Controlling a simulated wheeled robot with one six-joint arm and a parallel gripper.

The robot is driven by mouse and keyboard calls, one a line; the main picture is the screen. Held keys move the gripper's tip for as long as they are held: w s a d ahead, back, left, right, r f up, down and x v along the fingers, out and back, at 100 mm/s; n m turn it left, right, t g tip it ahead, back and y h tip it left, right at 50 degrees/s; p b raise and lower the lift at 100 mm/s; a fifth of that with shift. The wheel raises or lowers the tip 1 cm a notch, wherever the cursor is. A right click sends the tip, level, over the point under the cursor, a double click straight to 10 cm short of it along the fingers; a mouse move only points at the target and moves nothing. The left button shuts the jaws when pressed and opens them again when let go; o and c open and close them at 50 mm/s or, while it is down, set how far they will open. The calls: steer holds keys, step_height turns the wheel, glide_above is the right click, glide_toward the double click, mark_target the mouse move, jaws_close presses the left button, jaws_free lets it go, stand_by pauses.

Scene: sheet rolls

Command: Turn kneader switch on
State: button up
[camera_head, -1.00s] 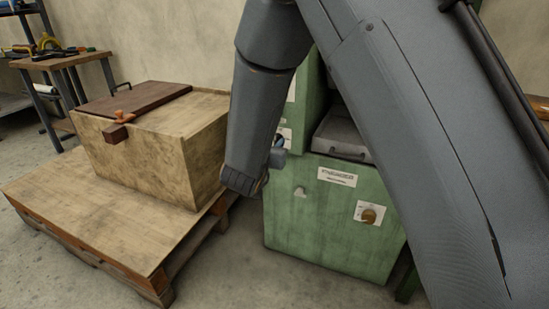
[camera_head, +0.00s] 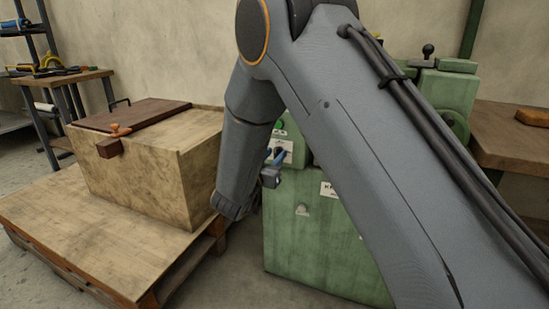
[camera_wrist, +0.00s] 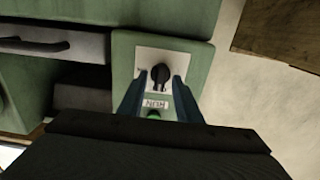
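The green kneader machine (camera_head: 310,245) stands right of centre in the head view, partly hidden behind my arm. In the wrist view, the black switch knob (camera_wrist: 160,76) sits on a white plate (camera_wrist: 183,62) with lettering, on a green panel. A green button (camera_wrist: 154,115) shows below the plate, partly covered. My gripper (camera_wrist: 161,78) is open, one finger on each side of the knob; I cannot tell whether they touch it.
A wooden chest (camera_head: 150,165) sits on a pallet (camera_head: 85,240) left of my arm. A tool table (camera_head: 62,78) is at the far left, and a wooden bench (camera_head: 512,140) at the right. Bare floor shows between pallet and machine.

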steer(key=shift+w+d, duration=0.1)
steer(key=shift+w, duration=0.05)
steer(key=shift+c, duration=0.4)
jaws_close()
